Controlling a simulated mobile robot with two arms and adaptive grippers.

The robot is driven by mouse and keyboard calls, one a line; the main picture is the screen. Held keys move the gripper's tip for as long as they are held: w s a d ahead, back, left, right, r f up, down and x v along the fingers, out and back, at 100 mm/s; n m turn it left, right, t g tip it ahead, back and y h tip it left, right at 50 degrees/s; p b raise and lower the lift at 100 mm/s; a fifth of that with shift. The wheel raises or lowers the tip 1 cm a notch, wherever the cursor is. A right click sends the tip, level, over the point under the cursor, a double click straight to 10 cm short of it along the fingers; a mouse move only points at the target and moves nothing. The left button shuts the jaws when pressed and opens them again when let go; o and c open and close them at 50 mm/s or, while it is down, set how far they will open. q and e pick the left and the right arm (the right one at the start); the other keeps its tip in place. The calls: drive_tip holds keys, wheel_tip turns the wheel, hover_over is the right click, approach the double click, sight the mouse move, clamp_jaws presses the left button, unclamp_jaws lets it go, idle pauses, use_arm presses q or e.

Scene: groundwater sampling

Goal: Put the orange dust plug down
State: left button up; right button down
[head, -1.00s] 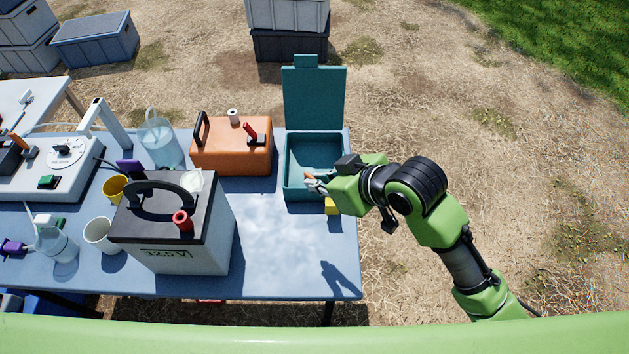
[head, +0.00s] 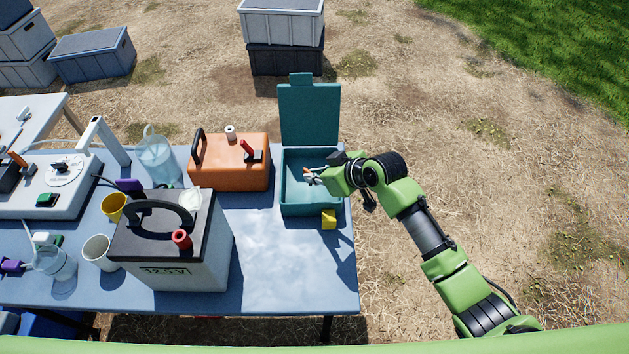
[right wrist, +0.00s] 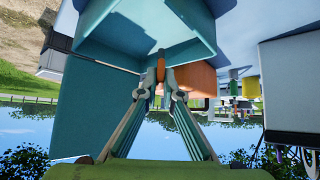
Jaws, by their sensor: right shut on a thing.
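My right gripper (head: 311,175) is shut on the small orange dust plug (head: 306,170). In the head view the plug appears over the inside of the open teal box (head: 283,200), whose lid stands up at the back. In the right wrist view the plug (right wrist: 160,67) sits between the fingertips (right wrist: 160,82), in front of the teal box (right wrist: 110,50). The exact height of the plug above the box floor is hard to tell. My left gripper is not in view.
A yellow cube (head: 328,219) is at the box's front right. An orange case (head: 228,170) stands left of the box. A large battery (head: 180,255) with a black top stands front left. The blue table (head: 280,270) is clear in front of the box.

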drive_tip(key=shift+w+f, duration=0.35)
drive_tip(key=shift+f, duration=0.15)
wheel_tip(320, 180, down, 3)
drive_tip(key=shift+r+p, duration=0.2)
drive_tip(key=shift+p, duration=0.3)
drive_tip(key=shift+f, duration=0.1)
drive_tip(key=shift+f+b, duration=0.45)
drive_tip(key=shift+f, duration=0.2)
drive_tip(key=c, duration=2.2)
unclamp_jaws()
drive_tip(key=shift+r, duration=0.1)
